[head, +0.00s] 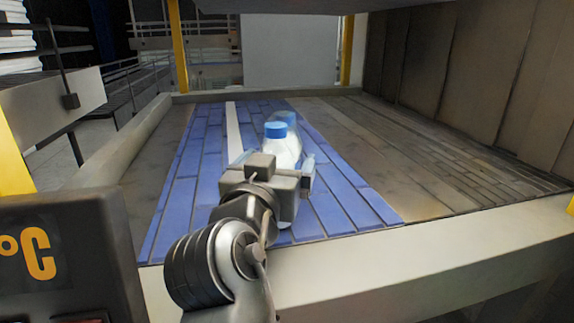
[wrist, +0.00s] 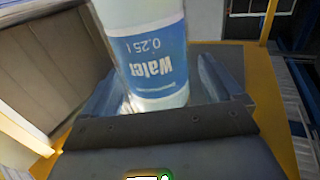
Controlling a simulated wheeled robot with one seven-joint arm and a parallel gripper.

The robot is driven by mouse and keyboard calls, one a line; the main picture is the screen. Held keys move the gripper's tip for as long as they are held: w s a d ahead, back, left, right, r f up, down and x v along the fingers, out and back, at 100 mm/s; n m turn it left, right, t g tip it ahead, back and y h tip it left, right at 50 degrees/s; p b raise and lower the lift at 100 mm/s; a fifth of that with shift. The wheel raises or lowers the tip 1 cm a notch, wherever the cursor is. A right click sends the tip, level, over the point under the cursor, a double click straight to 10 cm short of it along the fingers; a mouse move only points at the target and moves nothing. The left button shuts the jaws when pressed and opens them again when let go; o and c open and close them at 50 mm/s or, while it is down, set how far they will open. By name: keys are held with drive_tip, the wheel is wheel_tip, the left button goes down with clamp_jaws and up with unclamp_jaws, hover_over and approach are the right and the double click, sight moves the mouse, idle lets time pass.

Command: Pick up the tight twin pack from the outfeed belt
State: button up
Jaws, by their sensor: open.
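The twin pack (head: 283,148) stands upright on the blue belt (head: 350,210) in the head view. A blue cap and a white bottle body show, with a clear, bluish shape close behind. My gripper (head: 280,172) is in front of it and hides its lower part. In the wrist view, a bottle of the pack (wrist: 155,55) with a blue "Water 0.25 l" label lies between the two fingers of my open gripper (wrist: 165,88). I cannot tell whether either finger touches it. The second bottle is mostly hidden.
The belt has a white stripe (head: 233,130) left of the pack. A pale front rail (head: 400,250) edges the belt, and a brown panel wall (head: 480,85) stands at the right. A dark box with orange lettering (head: 60,250) is at the near left. The belt around the pack looks clear.

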drive_tip(key=c, duration=1.4)
drive_tip(key=shift+r, duration=0.1)
drive_tip(key=shift+c, duration=0.7)
